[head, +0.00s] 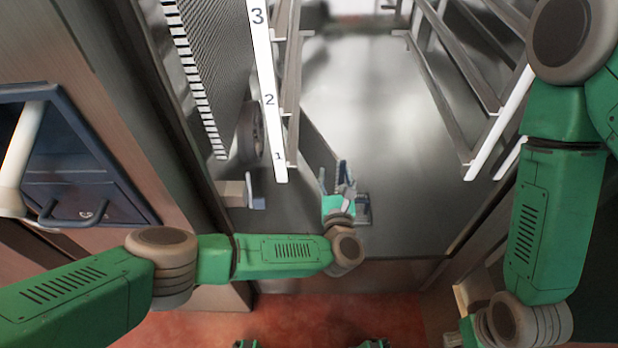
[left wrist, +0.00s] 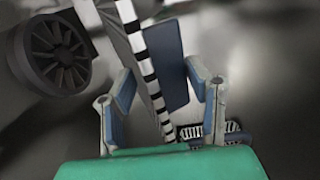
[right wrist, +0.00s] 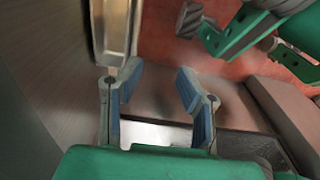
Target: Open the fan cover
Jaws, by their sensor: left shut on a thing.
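In the left wrist view, the fan cover (left wrist: 138,60) is a grey panel with a black-and-white striped edge, seen nearly edge-on, with a blue plate (left wrist: 168,65) beside it. The round fan wheel (left wrist: 52,50) shows uncovered to its left. In the head view, my left gripper (head: 336,182) is low inside the steel chamber, right of the fan wheel (head: 250,130). My right gripper (right wrist: 155,85) is open and empty in the right wrist view.
Racks with sloping rails (head: 455,90) line the right side, and a numbered white strip (head: 267,90) stands at left. A drain grate (head: 364,208) lies right of my left gripper. A pale upright bar (right wrist: 117,30) is close to my right gripper's left finger. The chamber middle is free.

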